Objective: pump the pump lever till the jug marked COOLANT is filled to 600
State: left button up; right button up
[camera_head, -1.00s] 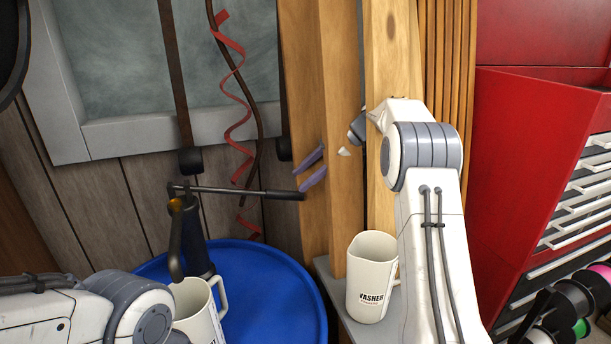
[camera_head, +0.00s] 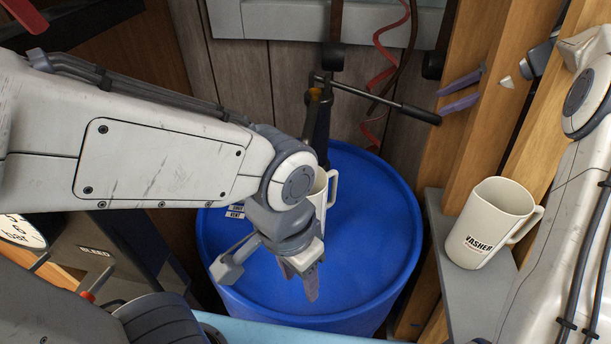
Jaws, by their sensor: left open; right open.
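The pump lever (camera_head: 385,101) is a dark rod with a black grip, reaching right from the pump (camera_head: 318,125) on the blue drum. My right gripper (camera_head: 441,103) is open, its two purple fingers beside the grip's end; I cannot tell if they touch it. A wooden post hides part of this gripper. A cream jug (camera_head: 331,188) stands on the drum below the pump, mostly hidden behind my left arm; its marking and fill level cannot be read. My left gripper (camera_head: 306,279) is open and empty above the drum's front, pointing down.
The blue drum (camera_head: 385,240) has clear lid on its right side. A jug marked WASHER (camera_head: 490,225) stands on a grey ledge (camera_head: 458,290) at right. Wooden posts (camera_head: 478,125) stand close by my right gripper. A red coiled hose (camera_head: 385,62) hangs behind the lever.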

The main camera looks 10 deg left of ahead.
dwell(0.3)
jog(key=n+h+p, duration=0.9)
jog(key=n+p, duration=0.2)
jog(key=n, duration=2.4)
send_near(421, 110)
jog(key=f, duration=0.3)
jog(key=w+f+p, duration=0.1)
jog(key=f, duration=0.2)
jog(key=w+f+p, duration=0.1)
jog(key=f, duration=0.2)
jog(key=shift+a+f, duration=0.15)
jog(key=shift+c, duration=0.4)
